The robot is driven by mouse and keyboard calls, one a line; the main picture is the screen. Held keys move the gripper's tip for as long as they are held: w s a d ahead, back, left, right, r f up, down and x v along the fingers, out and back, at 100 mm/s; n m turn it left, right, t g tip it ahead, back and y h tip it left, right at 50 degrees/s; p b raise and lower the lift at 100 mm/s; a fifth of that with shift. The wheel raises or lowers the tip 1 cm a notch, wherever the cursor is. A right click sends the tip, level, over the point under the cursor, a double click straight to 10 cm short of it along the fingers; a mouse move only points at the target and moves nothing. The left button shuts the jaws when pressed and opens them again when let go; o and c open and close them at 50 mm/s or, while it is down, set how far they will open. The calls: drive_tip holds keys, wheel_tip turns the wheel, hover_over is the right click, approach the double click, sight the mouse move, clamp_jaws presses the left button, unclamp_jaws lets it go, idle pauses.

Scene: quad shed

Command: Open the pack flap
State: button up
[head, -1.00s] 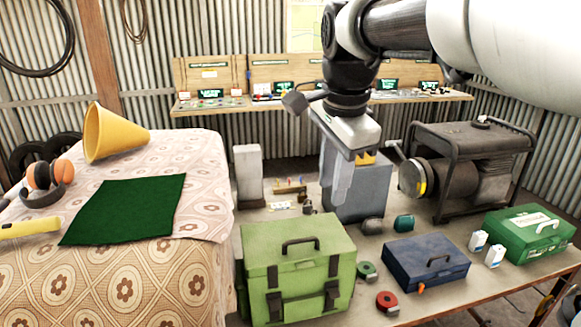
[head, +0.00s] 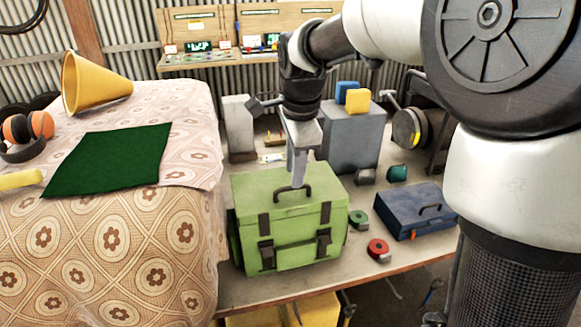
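The pack is a light green box-shaped bag (head: 250,240) with dark straps and buckles on its front. It stands upright on the workbench, and its flap (head: 255,190) lies closed over the top. A dark carry handle (head: 293,192) stands up from the flap. My gripper (head: 298,182) points down right at the handle, in front of or over the flap's middle. Its fingers look close together from this side, and I cannot tell whether they are apart or touching the handle.
A blue toolbox (head: 415,213), a red tape measure (head: 378,250) and a green one (head: 358,219) lie right of the pack. A grey block (head: 352,140) stands behind it. A cloth-covered table (head: 110,240) with a yellow cone (head: 95,82) is close on the left.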

sight(294, 200)
drive_tip(key=shift+w+f, duration=0.2)
drive_tip(key=shift+f, duration=0.7)
drive_tip(key=shift+w+f, duration=0.15)
drive_tip(key=shift+f, duration=0.75)
clamp_jaws()
